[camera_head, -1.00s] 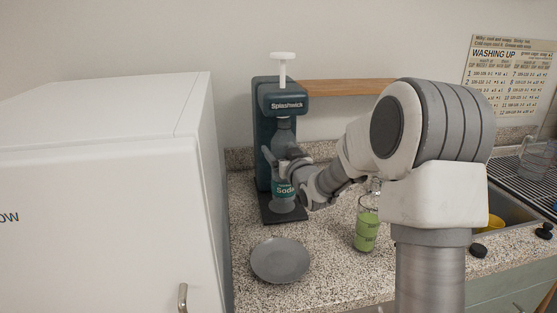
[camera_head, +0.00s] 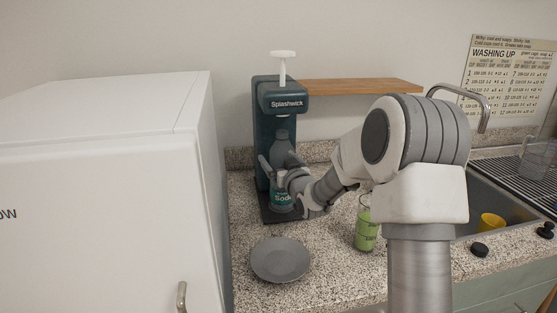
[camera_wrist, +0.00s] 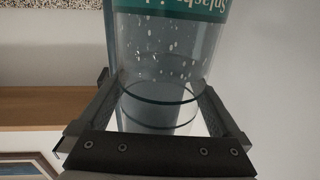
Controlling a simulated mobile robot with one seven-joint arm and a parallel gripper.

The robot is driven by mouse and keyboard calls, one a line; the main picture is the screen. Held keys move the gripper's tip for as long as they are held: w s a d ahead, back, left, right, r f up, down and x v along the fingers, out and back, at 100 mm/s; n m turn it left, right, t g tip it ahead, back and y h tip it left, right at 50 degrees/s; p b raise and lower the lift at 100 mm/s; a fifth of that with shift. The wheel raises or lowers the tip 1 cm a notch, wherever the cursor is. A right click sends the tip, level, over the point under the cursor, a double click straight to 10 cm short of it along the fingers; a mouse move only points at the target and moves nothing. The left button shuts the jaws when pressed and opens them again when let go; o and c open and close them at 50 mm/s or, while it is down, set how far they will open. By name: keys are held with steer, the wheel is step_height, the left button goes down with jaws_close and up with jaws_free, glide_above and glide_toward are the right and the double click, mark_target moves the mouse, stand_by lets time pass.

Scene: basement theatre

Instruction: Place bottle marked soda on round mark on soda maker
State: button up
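The soda bottle (camera_head: 282,158) is clear with a teal label. It stands upright in front of the column of the dark teal soda maker (camera_head: 287,92), low over its dark base plate (camera_head: 280,219). I cannot tell whether its bottom touches the plate. The round mark is hidden by the bottle. My gripper (camera_head: 277,173) has one finger on each side of the bottle, above the label. In the wrist view the bottle (camera_wrist: 165,50) fills the space between the fingers (camera_wrist: 157,85), which appear to press its sides; the picture is upside down.
A grey plate (camera_head: 280,259) lies in front of the soda maker. A white fridge (camera_head: 110,200) borders the left. A wooden shelf (camera_head: 350,86) is behind. A sink with a yellow cup (camera_head: 491,222) is right.

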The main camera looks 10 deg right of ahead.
steer(key=shift+r, duration=0.1)
steer(key=s+r+m+g+h, duration=0.1)
steer(key=s+g, duration=0.5)
steer(key=s, duration=1.6)
steer(key=s+g+h, duration=0.1)
steer(key=s+g, duration=0.5)
steer(key=s, duration=1.6)
steer(key=shift+s+a+r+m+h, duration=0.35)
steer(key=shift+a+r+m+h, duration=0.05)
steer(key=shift+a, duration=0.05)
steer(key=shift+r, duration=0.1)
